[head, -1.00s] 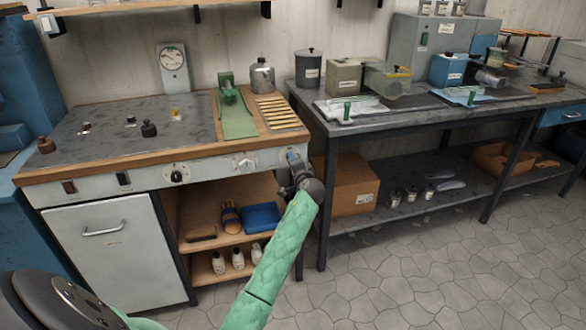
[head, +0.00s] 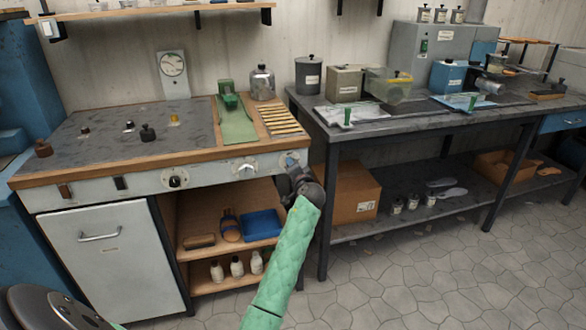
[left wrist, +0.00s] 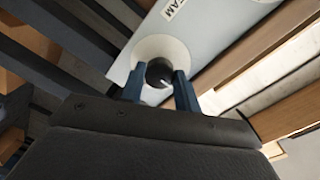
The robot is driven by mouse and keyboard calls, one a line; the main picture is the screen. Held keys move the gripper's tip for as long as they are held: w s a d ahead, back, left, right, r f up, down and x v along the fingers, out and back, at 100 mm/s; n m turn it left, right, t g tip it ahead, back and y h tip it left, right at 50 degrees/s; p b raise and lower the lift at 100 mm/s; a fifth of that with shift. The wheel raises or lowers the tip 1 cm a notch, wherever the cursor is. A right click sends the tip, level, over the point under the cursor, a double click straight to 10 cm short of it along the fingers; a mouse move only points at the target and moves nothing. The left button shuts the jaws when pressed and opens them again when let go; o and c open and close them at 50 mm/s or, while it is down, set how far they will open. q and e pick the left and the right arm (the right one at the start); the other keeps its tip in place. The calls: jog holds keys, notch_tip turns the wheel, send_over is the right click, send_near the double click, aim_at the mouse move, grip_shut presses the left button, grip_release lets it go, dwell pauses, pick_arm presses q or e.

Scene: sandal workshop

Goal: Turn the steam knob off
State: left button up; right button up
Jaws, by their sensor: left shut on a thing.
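The steam knob (left wrist: 159,70) is a dark round knob with a white mark, on a white disc, in the left wrist view. A label ending in "AM" (left wrist: 172,8) is on the pale panel beside it. My left gripper (left wrist: 159,84) has its two blue fingers on opposite sides of the knob and is shut on it. In the head view, my left gripper (head: 291,163) is at the right end of the bench's front panel (head: 210,172) and mostly hides the knob. My right gripper is not in view.
Left along the panel are a black knob (head: 174,181) and a small dial (head: 246,168). A cardboard box (head: 357,190) stands right of the gripper. The floor in front is clear.

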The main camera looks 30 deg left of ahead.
pick_arm(q)
jog(key=o, duration=1)
jog(key=shift+f, duration=0.1)
jog(key=v, duration=0.8)
jog(key=shift+w+b, duration=0.1)
jog(key=shift+b, duration=0.25)
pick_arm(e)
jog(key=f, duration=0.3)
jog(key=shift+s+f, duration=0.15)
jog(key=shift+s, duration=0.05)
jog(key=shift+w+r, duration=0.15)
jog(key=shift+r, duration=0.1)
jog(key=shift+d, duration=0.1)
